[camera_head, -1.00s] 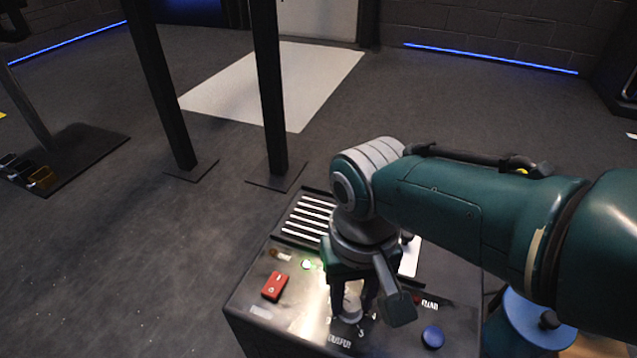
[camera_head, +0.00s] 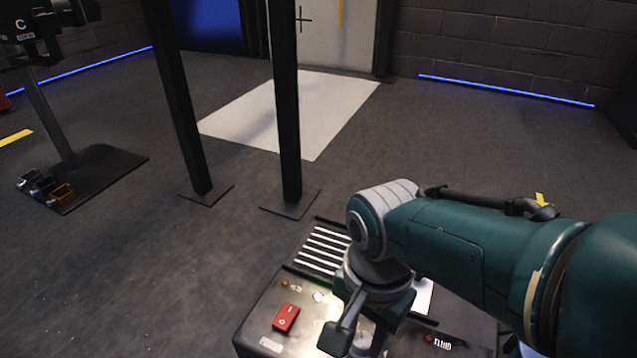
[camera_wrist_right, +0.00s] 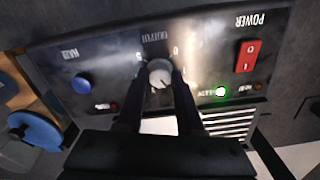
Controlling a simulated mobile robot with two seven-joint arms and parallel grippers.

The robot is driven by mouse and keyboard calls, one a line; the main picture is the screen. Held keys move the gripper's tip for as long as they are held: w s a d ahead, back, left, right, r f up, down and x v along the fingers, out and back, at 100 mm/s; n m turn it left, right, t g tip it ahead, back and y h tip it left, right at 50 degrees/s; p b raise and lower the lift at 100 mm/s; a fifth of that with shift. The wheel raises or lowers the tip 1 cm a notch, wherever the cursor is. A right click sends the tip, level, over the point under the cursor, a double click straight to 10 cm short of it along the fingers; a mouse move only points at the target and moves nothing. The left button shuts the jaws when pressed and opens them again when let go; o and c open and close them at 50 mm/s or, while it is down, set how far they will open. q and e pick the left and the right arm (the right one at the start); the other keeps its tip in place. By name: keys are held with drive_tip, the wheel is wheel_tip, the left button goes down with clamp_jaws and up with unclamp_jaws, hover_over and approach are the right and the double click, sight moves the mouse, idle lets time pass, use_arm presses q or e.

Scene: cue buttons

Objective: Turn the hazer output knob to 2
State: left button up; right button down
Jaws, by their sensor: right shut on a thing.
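The hazer (camera_head: 300,272) is a dark box with a control panel at the bottom of the head view. Its output knob (camera_wrist_right: 159,73) is a pale round knob below the OUTPUT label in the wrist view. My right gripper (camera_wrist_right: 160,80) is shut on the knob, with one dark finger on each side. In the head view my right gripper (camera_head: 358,344) points down at the panel and hides most of the knob. Some scale digits show around the knob, but I cannot tell which one it points to. My left gripper is not in view.
A red power switch (camera_wrist_right: 250,53) and a lit green lamp (camera_wrist_right: 221,91) are on one side of the knob. A blue button (camera_wrist_right: 80,85) is on the other side. Dark posts (camera_head: 290,150) stand on the floor behind the hazer.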

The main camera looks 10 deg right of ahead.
sight(363, 341)
drive_tip(key=shift+m, duration=0.4)
drive_tip(key=c, duration=0.5)
unclamp_jaws()
drive_tip(key=shift+c, duration=0.2)
drive_tip(key=shift+r, duration=0.1)
wheel_tip(363, 341, up, 10)
drive_tip(key=p, duration=0.9)
drive_tip(key=shift+p, duration=0.3)
